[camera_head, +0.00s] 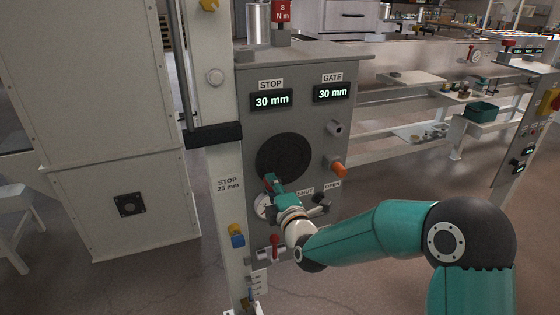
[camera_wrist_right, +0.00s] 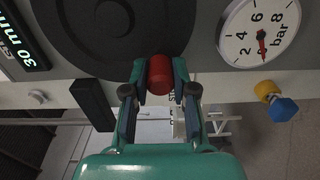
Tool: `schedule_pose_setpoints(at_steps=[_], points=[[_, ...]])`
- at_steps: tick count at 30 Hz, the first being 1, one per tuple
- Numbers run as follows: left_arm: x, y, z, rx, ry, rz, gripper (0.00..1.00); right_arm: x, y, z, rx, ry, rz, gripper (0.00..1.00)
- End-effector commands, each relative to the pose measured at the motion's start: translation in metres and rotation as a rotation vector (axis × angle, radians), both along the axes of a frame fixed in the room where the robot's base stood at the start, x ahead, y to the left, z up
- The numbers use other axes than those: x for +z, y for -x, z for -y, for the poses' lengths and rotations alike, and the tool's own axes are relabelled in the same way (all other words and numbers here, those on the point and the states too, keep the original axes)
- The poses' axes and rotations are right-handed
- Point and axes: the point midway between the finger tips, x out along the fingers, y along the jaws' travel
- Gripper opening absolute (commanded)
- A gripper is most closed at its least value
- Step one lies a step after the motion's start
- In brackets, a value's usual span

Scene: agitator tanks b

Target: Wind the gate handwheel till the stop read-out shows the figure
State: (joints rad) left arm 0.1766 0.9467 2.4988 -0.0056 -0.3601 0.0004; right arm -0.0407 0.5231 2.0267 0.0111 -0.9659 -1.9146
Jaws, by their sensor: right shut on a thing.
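The handwheel is a dark round disc (camera_head: 283,152) on the front of a grey control panel; it also fills the top of the right wrist view (camera_wrist_right: 105,30). Its red grip knob (camera_wrist_right: 159,74) sits at the wheel's edge. My right gripper (camera_head: 271,182) is at the wheel's lower left rim, shut on this red knob, with a finger on each side. The stop read-out (camera_head: 271,101) shows 30 mm. The gate read-out (camera_head: 332,93) also shows 30 mm. A label on the post (camera_head: 228,184) reads STOP 25 mm. My left gripper is not in view.
A round pressure gauge (camera_wrist_right: 259,34), marked bar, sits close to the wheel, partly behind my gripper in the head view. An orange knob (camera_head: 339,169) and a dark SHUT/OPEN selector (camera_head: 321,201) stick out at the right. A red-handled valve (camera_head: 274,241) is below.

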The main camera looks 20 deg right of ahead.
Motion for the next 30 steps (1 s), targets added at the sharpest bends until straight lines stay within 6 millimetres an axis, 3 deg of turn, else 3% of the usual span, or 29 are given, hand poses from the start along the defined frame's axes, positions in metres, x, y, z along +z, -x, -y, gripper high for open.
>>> schedule_pose_setpoints(at_steps=[7,18,30], points=[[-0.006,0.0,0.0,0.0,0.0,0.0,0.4,0.001,-0.001,0.005,-0.006,0.053,0.015,0.0],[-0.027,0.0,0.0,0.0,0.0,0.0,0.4,-0.011,-0.002,0.023,-0.009,0.401,0.029,0.0],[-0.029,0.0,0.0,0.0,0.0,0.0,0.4,-0.011,-0.002,0.026,-0.009,0.453,0.03,0.0]])
